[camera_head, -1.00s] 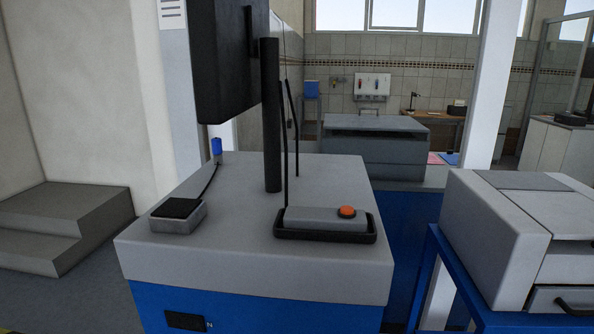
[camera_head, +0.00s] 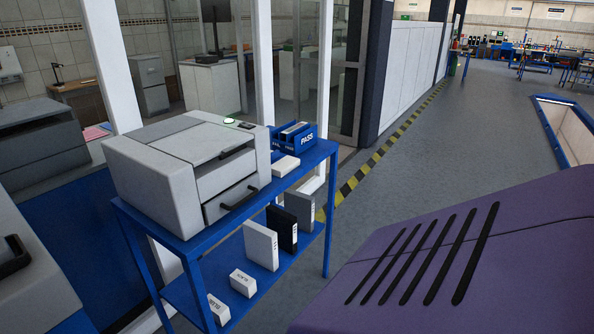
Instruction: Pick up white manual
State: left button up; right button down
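A white upright manual or binder (camera_head: 260,246) stands on the lower shelf of the blue table (camera_head: 328,155). A black binder (camera_head: 282,228) and a grey binder (camera_head: 299,207) stand behind it to the right. A small flat white item (camera_head: 285,165) lies on the table's top, in front of a blue PASS box (camera_head: 303,139); I cannot tell what it is. Neither of my grippers is in view.
A grey printer-like machine (camera_head: 172,172) fills most of the table top. Small white boxes (camera_head: 243,283) lie on the lower shelf. A large purple surface with black slots (camera_head: 433,262) covers the lower right. Grey floor (camera_head: 450,140) is open beyond the yellow-black line.

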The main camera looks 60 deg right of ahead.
aim_at(261, 246)
jog(key=z, duration=1.75)
